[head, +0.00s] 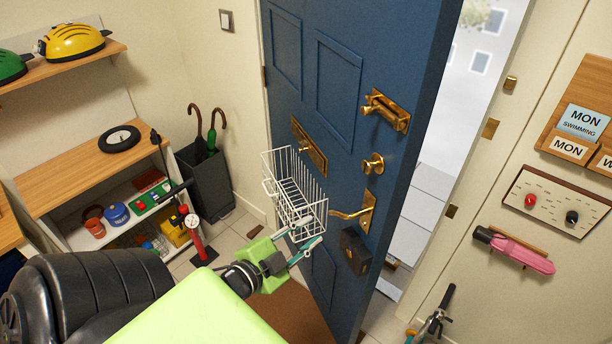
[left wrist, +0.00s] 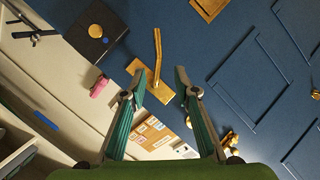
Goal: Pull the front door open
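The blue front door (head: 330,110) stands ajar, with a gap to the outside along its right edge. Its brass lever handle (head: 350,213) sits below a round brass knob (head: 373,164). My left gripper (head: 309,238) is to the left of the lever, near the wire basket on the door. In the left wrist view the two fingers (left wrist: 164,82) are apart. The brass lever (left wrist: 157,55) shows between and beyond the fingertips there; I cannot tell if they touch it. My right gripper is in neither view.
A white wire basket (head: 295,195) hangs on the door, and a black lock box (head: 355,250) is below the lever. An umbrella stand (head: 205,180) and shelves (head: 85,170) stand to the left. A scooter handle (head: 435,318) is at lower right.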

